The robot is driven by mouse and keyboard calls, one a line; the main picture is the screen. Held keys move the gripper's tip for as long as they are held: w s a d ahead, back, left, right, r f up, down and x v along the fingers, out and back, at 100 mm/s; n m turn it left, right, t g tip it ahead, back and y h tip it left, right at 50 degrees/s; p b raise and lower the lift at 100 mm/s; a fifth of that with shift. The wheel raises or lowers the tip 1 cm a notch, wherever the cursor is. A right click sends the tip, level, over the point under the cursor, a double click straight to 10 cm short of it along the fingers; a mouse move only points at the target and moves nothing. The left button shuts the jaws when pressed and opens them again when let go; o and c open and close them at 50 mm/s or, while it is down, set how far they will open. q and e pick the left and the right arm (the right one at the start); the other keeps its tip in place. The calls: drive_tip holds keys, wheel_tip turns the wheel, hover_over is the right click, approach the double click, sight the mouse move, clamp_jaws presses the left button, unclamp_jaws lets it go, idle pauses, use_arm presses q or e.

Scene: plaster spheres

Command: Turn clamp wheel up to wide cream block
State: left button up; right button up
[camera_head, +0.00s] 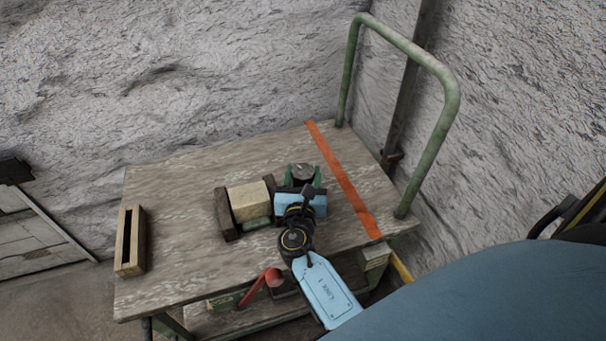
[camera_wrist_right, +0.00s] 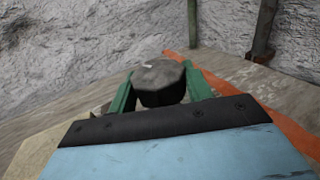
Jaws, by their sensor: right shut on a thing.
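The clamp wheel (camera_head: 303,172) is a dark grey, many-sided knob with a small light mark on top. It also shows in the wrist view (camera_wrist_right: 159,85). My right gripper (camera_head: 304,181) has its green fingers on either side of the wheel and is shut on it. The wide cream block (camera_head: 249,201) sits left of the gripper, between the clamp's dark brown jaws (camera_head: 226,215). The block lies against the left jaw; I cannot tell whether the right jaw touches it. The gripper hides the clamp's screw. My left gripper is not in view.
The clamp stands on a worn wooden cart top (camera_head: 180,190). A slotted wooden holder (camera_head: 130,240) is at the left edge. An orange strip (camera_head: 345,184) and a green rail (camera_head: 447,80) are at the right. A red lever (camera_head: 260,287) shows by the front edge. The back left is clear.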

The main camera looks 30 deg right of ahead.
drive_tip(key=o, duration=1)
drive_tip(key=shift+c, duration=0.2)
drive_tip(key=shift+s+a, duration=0.1)
drive_tip(key=shift+s+a, duration=0.2)
drive_tip(key=shift+s, duration=0.05)
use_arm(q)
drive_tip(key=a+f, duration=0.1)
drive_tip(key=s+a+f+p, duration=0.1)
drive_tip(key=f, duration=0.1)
use_arm(e)
drive_tip(key=v, duration=1.1)
